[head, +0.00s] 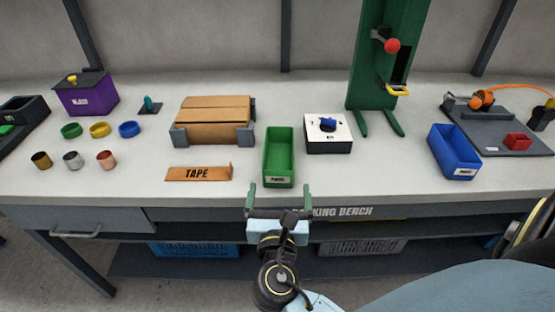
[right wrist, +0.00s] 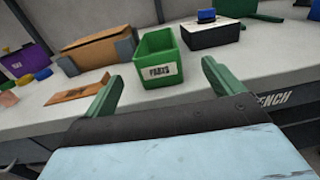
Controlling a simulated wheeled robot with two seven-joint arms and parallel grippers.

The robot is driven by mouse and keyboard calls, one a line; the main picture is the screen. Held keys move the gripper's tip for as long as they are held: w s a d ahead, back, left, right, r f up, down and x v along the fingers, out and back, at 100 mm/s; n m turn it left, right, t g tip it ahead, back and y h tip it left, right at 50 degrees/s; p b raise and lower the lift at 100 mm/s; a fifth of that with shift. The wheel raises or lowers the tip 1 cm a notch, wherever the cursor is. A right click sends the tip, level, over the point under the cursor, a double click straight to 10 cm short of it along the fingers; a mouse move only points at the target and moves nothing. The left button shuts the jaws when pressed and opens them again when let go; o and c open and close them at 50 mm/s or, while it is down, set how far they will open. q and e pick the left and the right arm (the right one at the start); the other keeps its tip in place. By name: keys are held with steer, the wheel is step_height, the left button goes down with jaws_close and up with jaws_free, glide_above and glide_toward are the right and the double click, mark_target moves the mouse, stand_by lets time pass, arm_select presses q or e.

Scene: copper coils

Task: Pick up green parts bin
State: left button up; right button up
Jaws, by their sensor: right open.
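The green parts bin (head: 279,157) stands upright on the bench near its front edge, between the cardboard box and the white switch box. It looks empty and has a white label on its front. It also shows in the right wrist view (right wrist: 158,56), above and between the fingers. My right gripper (head: 278,190) is open and empty, in front of the bin at the bench's front edge. Its green fingers also show in the right wrist view (right wrist: 158,84) and are apart from the bin. My left gripper is not in view.
A cardboard box (head: 213,113) and an orange TAPE sign (head: 198,173) lie left of the bin. A white box with a blue knob (head: 328,137) is close on its right. A green press column (head: 385,50) stands behind. A blue bin (head: 454,152) is farther right.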

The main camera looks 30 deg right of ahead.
mark_target(279, 174)
steer(key=x, duration=0.5)
steer(key=shift+w+d, duration=0.2)
steer(key=shift+w, duration=0.15)
steer(key=shift+w+d, duration=0.25)
steer(key=shift+w, duration=0.25)
steer(key=b+x, duration=0.1)
steer(key=x, duration=0.2)
steer(key=shift+w+f, duration=0.1)
steer(key=shift+w, duration=0.35)
steer(key=shift+w+d, duration=0.3)
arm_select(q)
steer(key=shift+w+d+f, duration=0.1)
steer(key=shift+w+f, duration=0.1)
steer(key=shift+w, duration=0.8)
arm_select(e)
steer(key=c, duration=1.1)
